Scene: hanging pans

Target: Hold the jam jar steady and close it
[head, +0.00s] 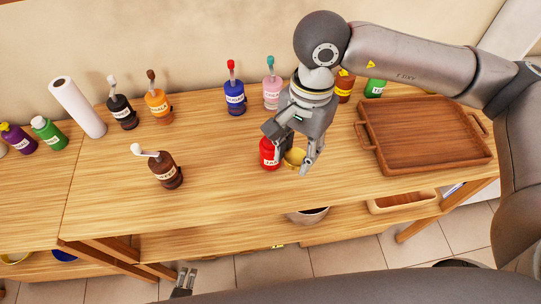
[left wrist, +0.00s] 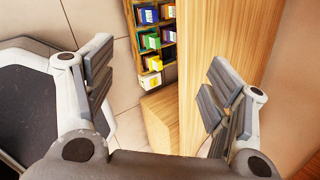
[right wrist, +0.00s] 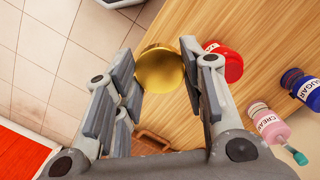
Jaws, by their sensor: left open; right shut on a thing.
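The red jam jar (head: 268,153) stands on the wooden table in front of the wall. It also shows in the right wrist view (right wrist: 227,64), just beyond the right finger. My right gripper (head: 289,154) is shut on a round gold lid (head: 294,158), beside the jar on its right. The lid (right wrist: 160,69) sits between the fingers in the right wrist view. The top of the jar is partly hidden by the gripper. My left gripper (head: 183,281) is open and empty, low in front of the table and away from the jar; its fingers (left wrist: 160,85) are wide apart.
A brown pump bottle (head: 165,170) stands left of the jar. A blue bottle (head: 235,98) and a pink bottle (head: 272,92) stand behind it. A wooden tray (head: 424,137) lies to the right. The table between brown bottle and jar is clear.

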